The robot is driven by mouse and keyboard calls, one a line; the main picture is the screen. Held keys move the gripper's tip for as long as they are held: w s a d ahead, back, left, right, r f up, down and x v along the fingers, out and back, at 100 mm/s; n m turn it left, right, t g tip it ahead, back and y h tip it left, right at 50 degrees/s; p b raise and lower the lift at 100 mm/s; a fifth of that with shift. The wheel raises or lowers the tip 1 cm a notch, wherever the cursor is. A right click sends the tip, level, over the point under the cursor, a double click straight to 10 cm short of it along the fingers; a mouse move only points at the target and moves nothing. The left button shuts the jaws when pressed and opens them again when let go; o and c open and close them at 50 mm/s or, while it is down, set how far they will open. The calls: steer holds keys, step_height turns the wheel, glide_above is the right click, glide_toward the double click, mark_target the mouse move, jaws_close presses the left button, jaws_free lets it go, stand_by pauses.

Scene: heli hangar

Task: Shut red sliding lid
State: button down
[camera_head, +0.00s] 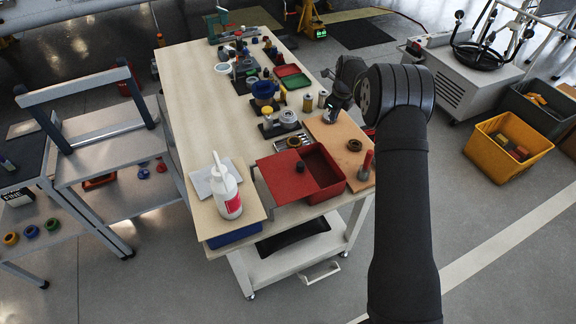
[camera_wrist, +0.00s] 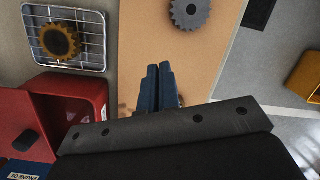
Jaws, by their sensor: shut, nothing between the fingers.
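The red sliding lid (camera_head: 288,178) sits on the red box (camera_head: 329,181) at the near end of the workbench. The lid is shifted to the left, and the right part of the box is open. A dark round knob (camera_head: 300,167) stands on the lid. In the wrist view the lid (camera_wrist: 22,120), its knob (camera_wrist: 25,143) and the open box (camera_wrist: 80,88) show at the left. My gripper (camera_wrist: 159,72) is shut and empty, over the tan board to the right of the box.
A white pump bottle (camera_head: 226,192) stands left of the lid. A wire tray (camera_wrist: 88,20) with a brown gear (camera_wrist: 60,42) lies behind the box. A grey gear (camera_wrist: 190,12) lies on the tan board (camera_wrist: 215,45). The board between gripper and box looks mostly clear.

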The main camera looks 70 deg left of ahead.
steer(key=s+d+r+n+h, duration=0.1)
steer(key=s+r+n, duration=0.2)
steer(key=s+n, duration=0.9)
steer(key=n+t+h, duration=0.2)
steer(key=n+t, duration=0.2)
steer(key=n, duration=3.1)
glide_toward(294, 171)
steer(key=f, duration=0.1)
steer(key=s+f, duration=0.1)
steer(key=f, duration=0.1)
steer(key=s+f, duration=0.1)
steer(key=f, duration=0.1)
steer(key=shift+s+a, duration=0.15)
steer(key=w, duration=0.2)
steer(key=shift+w+f, duration=0.25)
steer(key=shift+w+d, duration=0.3)
steer(key=shift+w, duration=0.5)
